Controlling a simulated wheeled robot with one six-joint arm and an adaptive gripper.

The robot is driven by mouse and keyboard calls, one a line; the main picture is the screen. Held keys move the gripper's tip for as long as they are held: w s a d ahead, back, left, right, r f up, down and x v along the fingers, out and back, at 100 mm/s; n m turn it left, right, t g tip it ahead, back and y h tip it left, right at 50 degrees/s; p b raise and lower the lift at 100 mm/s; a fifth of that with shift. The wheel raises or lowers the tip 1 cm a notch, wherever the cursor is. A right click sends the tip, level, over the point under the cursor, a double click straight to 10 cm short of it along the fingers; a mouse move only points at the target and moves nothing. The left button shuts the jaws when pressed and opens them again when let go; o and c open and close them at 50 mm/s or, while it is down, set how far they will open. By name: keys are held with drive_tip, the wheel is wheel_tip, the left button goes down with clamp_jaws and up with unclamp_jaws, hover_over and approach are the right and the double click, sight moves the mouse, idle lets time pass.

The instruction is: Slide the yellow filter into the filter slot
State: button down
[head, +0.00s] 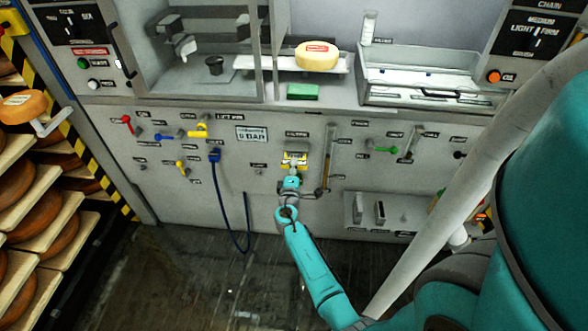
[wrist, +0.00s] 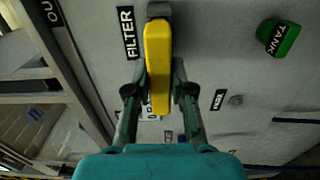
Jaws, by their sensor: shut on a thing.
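The yellow filter (wrist: 158,65) is a long bar with rounded ends in the middle of the wrist view. My gripper (wrist: 160,95) is shut on it, with one finger on each long side. The filter's far end meets the dark filter slot (wrist: 158,9), beside the label FILTER. I cannot tell whether the end is inside the slot or just in front of it. In the head view, my gripper (head: 293,173) is at the panel, and a yellow patch of the filter (head: 291,157) shows just beyond it.
The grey panel (head: 225,180) carries red, blue, yellow and green handles. A blue hose (head: 245,215) hangs left of my gripper, and a vertical gauge tube (head: 328,160) is close on its right. A green part (wrist: 280,38) labelled TANK sits right in the wrist view. Cheese shelves stand left.

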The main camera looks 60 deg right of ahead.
drive_tip(key=shift+x, duration=1.85)
drive_tip(key=c, duration=0.9)
unclamp_jaws()
drive_tip(key=shift+c, duration=0.2)
drive_tip(key=shift+a, duration=0.15)
drive_tip(key=v, duration=1.1)
drive_tip(key=shift+s+a, duration=0.2)
drive_tip(key=shift+a, duration=0.1)
